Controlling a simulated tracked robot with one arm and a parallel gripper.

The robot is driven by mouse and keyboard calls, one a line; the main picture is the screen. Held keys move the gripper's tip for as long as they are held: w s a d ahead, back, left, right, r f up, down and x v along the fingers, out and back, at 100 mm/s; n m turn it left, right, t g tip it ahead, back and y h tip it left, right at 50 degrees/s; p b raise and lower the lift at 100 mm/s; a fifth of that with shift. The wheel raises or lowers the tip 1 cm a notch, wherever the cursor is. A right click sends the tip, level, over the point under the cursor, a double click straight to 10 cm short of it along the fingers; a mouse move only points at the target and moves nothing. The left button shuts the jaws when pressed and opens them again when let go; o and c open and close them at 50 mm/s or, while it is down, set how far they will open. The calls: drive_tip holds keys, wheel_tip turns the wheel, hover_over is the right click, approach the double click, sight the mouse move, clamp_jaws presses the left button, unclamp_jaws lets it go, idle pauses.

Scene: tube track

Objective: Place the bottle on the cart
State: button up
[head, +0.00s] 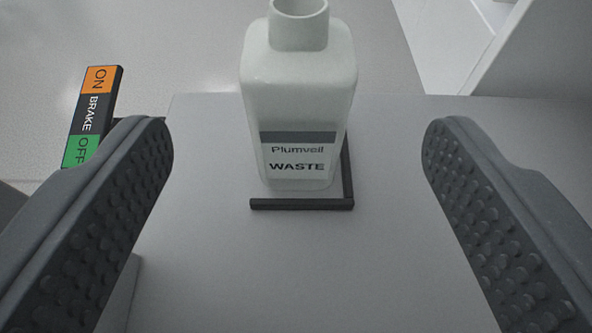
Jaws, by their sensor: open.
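A white bottle (298,98) with a label reading "Plumveil WASTE" stands upright at the top middle of the head view. It has an open neck and no cap shows. It stands on a grey flat surface (300,265), inside a dark raised frame (300,204) that shows along its near and right sides. I cannot tell whether this surface is the cart. My gripper (298,150) is open, with one textured finger at the left and one at the right. Both fingers are apart from the bottle, and nothing is between them in contact.
A brake sign (92,115) with an orange ON and a green OFF part is at the left, beside the grey surface and close to the left finger. A white panel (540,50) stands at the upper right. Pale floor (170,45) shows behind. The grey surface nearer me is clear.

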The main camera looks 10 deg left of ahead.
drive_tip(key=shift+p+v, duration=0.35)
drive_tip(key=shift+v, duration=1.65)
drive_tip(key=shift+s+f, duration=0.1)
